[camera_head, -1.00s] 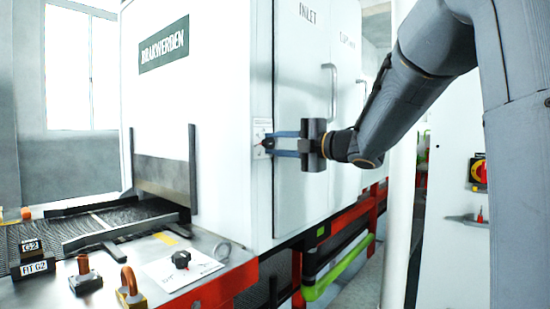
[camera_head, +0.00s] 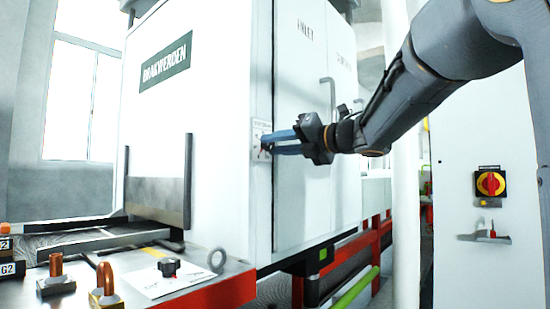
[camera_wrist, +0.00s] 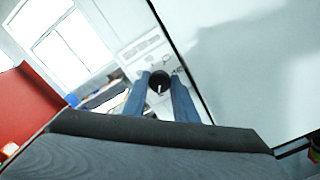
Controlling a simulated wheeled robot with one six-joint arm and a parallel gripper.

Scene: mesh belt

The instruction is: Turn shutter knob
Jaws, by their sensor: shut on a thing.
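The shutter knob (camera_wrist: 160,82) is black and round with a white pointer line. It sits on a small white label plate (camera_head: 260,131) at the edge of the white machine housing. In the wrist view the label plate (camera_wrist: 143,52) shows behind the knob, with printed marks. My gripper (camera_head: 268,146) reaches in from the right. Its two blue fingers lie on either side of the knob and are shut on it. The wrist view shows the fingertips (camera_wrist: 160,76) at the knob's sides. In the head view the fingers mostly hide the knob.
A housing door with a grey handle (camera_head: 328,95) is right of the plate. A mesh belt (camera_head: 75,237) enters the housing at left. A metal table (camera_head: 215,283) holds another black knob (camera_head: 168,267) and copper fittings. A red-yellow switch (camera_head: 490,183) is on the right cabinet.

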